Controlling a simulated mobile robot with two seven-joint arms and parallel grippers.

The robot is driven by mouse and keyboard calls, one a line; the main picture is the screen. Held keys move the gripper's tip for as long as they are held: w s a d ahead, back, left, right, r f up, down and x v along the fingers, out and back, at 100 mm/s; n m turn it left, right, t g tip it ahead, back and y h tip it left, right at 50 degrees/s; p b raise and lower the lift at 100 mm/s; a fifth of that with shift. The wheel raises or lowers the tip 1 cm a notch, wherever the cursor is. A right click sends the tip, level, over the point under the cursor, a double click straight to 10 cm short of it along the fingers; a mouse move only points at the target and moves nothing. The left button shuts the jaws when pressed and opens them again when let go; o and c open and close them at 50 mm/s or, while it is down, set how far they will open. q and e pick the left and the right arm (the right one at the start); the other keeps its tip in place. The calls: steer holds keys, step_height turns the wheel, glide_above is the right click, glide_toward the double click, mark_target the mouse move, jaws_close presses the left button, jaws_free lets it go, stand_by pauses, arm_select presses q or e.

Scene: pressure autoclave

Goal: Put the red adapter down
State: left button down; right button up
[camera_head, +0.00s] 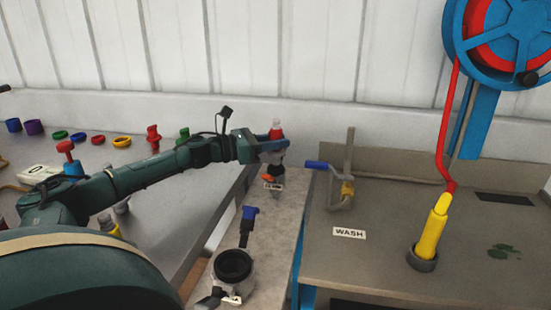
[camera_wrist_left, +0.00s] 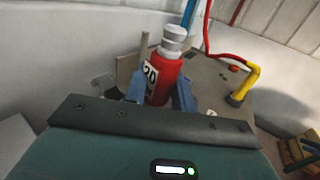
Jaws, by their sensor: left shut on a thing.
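My left gripper (camera_head: 272,146) reaches in from the left over the stone-coloured counter. It is shut on the red adapter (camera_head: 276,132), which has a pale grey top and stands upright between the fingers. In the left wrist view the blue fingers (camera_wrist_left: 160,94) clasp the sides of the red adapter (camera_wrist_left: 162,78), which carries a white label with dark digits. Its lower end is hidden by the gripper in both views. Directly below the gripper is a small orange and dark fitting with a white label (camera_head: 273,186); whether the adapter touches it is unclear. My right gripper is not in view.
A blue-handled valve (camera_head: 340,180) and a yellow nozzle (camera_head: 430,232) stand on the wash bench (camera_head: 385,262) at right. Several coloured rings and adapters line the left table (camera_head: 155,185).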

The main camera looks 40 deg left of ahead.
mark_target(276, 156)
arm_select(q)
step_height(276, 156, down, 4)
steer(key=shift+r, duration=0.15)
steer(key=shift+f+b, duration=0.3)
steer(key=shift+b, duration=0.15)
steer(key=c, duration=1.2)
jaws_free()
steer(key=shift+o, duration=0.2)
steer(key=shift+r, duration=0.1)
